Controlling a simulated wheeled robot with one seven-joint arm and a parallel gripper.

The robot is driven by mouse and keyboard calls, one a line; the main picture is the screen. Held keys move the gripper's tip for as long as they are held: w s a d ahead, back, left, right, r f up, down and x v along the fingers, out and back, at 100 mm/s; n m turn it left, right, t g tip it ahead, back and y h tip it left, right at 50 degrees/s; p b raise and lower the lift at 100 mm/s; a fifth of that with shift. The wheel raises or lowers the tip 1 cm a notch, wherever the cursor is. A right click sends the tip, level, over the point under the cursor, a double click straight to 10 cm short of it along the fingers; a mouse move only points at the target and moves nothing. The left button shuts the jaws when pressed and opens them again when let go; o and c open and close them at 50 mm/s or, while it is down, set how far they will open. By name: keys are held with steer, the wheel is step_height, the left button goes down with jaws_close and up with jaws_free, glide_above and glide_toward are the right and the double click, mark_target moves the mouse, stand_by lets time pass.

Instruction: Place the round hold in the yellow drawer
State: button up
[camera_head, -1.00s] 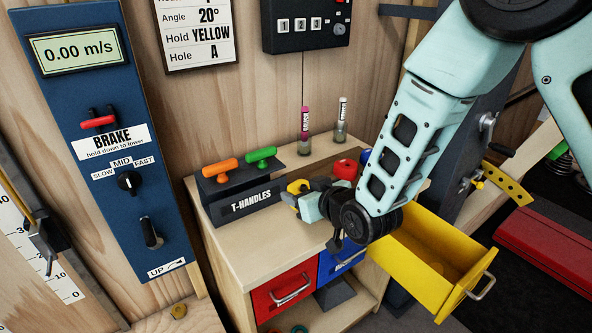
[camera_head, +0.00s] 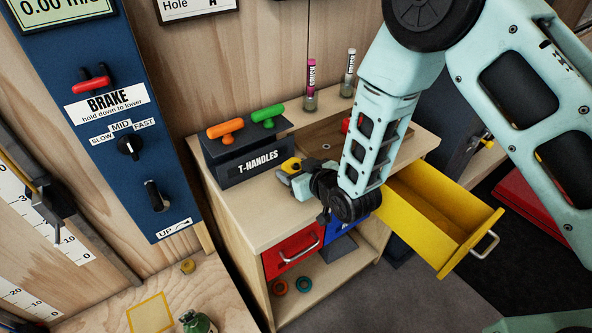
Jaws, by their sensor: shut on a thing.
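My gripper (camera_head: 287,174) is over the left part of the cabinet top, just right of the T-handle rack. It is shut on a small yellow thing (camera_head: 291,164), mostly hidden by the dark and pale jaws. I cannot tell its full shape or whether it is the round hold. The yellow drawer (camera_head: 416,226) is pulled out at the cabinet's right side, with a metal handle (camera_head: 485,245) at its outer end. The visible part of its inside looks empty. My gripper is well left of the drawer, and my arm covers part of the cabinet top between them.
The T-handle rack (camera_head: 250,165) carries an orange handle (camera_head: 226,129) and a green handle (camera_head: 268,116). Two small bottles (camera_head: 311,90) stand at the back. A red piece (camera_head: 346,125) is partly behind my arm. A red drawer (camera_head: 292,253) and blue drawer are shut below.

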steer(key=shift+f, duration=0.5)
steer(key=shift+f, duration=0.25)
steer(key=o, duration=1.1)
steer(key=shift+r, duration=0.1)
steer(key=shift+r, duration=0.1)
